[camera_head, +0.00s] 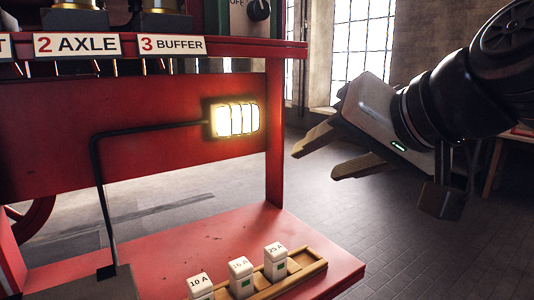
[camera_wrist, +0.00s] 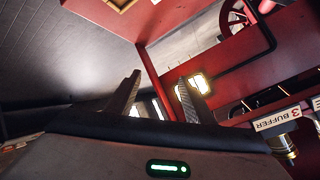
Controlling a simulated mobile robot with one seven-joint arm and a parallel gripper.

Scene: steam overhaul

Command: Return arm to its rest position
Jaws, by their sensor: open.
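My gripper (camera_head: 318,157) is at the right of the head view, in the air to the right of the red stand. Its two fingers are apart with nothing between them, and they point left toward the stand. In the wrist view my gripper (camera_wrist: 158,90) also shows its two fingers spread and empty. The arm reaches in from the upper right edge of the head view.
The red stand (camera_head: 170,160) carries a lit lamp (camera_head: 235,119) and labels reading "2 AXLE" and "3 BUFFER" (camera_head: 173,45). On its lower shelf, white fuses (camera_head: 241,277) stand in a wooden rack (camera_head: 314,264). The tiled floor (camera_head: 400,250) at right is open.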

